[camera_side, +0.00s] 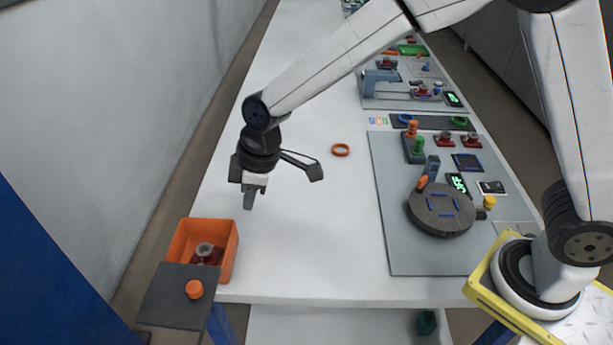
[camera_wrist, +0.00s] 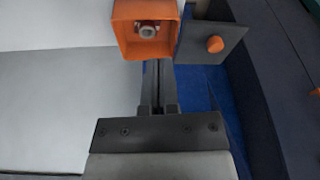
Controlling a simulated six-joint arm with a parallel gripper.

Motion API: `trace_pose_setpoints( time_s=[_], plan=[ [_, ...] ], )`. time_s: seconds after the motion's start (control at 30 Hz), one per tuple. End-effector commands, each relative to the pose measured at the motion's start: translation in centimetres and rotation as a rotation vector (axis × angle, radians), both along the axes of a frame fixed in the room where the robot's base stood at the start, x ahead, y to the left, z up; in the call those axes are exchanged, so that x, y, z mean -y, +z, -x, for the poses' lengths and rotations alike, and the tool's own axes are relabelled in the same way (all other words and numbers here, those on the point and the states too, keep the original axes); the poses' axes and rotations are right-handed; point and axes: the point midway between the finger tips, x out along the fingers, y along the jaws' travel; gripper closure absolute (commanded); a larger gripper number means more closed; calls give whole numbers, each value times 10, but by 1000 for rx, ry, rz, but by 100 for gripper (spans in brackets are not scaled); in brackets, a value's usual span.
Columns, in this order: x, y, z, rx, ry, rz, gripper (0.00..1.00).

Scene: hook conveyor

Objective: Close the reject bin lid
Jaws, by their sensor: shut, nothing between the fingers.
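The reject bin (camera_side: 232,250) is an orange open-topped box at the table's front left corner; it also shows at the top of the wrist view (camera_wrist: 120,42). A dark red and grey part (camera_side: 205,252) lies inside it. The lid (camera_side: 165,295) is a dark grey plate with an orange knob (camera_side: 194,290). It stands open, folded outward from the bin's near side, and shows to the right of the bin in the wrist view (camera_wrist: 230,55). My gripper (camera_side: 249,200) is shut and empty, above the table just behind the bin, apart from bin and lid.
An orange ring (camera_side: 341,150) lies on the table right of my gripper. A grey board (camera_side: 385,240) with a round dark turntable (camera_side: 440,208) and several small devices stands farther right. The table between bin and board is clear. A wall is at the left.

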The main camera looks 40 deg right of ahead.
Motion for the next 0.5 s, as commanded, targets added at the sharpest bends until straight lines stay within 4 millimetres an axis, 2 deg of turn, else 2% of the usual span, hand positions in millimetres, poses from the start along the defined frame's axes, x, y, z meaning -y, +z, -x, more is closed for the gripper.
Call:
trace_pose_setpoints(
  time_s=[0.03, 0.1, 0.3, 0.4, 0.5],
  plan=[
    [-23, -2, -3, 2, 68, -6, 100],
    [-52, -3, -4, 7, 163, -15, 100],
    [-128, -6, 2, 21, 415, -46, 100],
    [-155, -8, 8, 27, 506, -60, 100],
    [-172, -9, 12, 30, 564, -68, 100]
  ],
)
